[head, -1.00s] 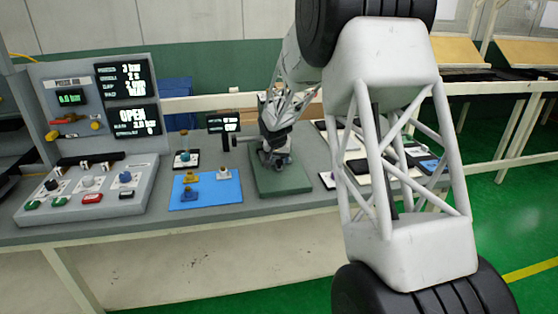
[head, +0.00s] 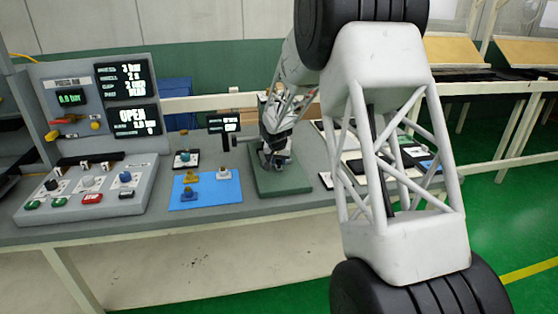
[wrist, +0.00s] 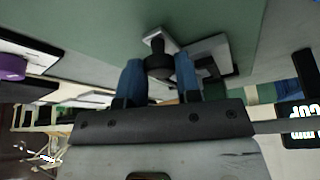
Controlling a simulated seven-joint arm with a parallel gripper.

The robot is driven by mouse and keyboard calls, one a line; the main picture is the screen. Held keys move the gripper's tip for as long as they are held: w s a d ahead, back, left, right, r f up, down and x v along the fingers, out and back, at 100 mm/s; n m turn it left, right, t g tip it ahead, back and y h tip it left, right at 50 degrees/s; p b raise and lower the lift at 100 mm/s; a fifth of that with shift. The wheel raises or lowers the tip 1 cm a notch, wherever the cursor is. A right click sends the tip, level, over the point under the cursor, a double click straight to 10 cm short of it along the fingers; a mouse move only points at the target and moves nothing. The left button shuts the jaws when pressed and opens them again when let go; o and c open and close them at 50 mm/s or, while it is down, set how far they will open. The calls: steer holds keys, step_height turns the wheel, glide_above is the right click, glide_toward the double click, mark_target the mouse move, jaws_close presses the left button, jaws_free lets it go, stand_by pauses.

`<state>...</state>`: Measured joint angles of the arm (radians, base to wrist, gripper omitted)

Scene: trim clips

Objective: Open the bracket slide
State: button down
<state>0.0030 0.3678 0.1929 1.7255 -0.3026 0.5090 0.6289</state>
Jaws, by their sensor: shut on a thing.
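My gripper (wrist: 159,77) has two blue fingertips shut on a round black knob (wrist: 158,64). The knob is on a short dark stem beside a pale grey metal bracket (wrist: 208,47), which I take to be the bracket slide. In the head view my gripper (head: 274,160) is low over a green base plate (head: 282,185) on the bench. My own wrist and fingers hide most of the bracket there, so I cannot tell how far the slide stands open.
A blue mat (head: 213,195) with several small knobbed parts lies left of the plate. A grey control box (head: 95,190) and a display reading OPEN (head: 136,120) stand further left. Trays and dark items (head: 400,160) lie to the right, partly behind my arm.

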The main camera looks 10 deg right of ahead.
steer(key=shift+s, duration=5.8)
steer(key=c, duration=0.8)
jaws_free()
steer(key=shift+c, duration=0.2)
steer(key=v, duration=0.8)
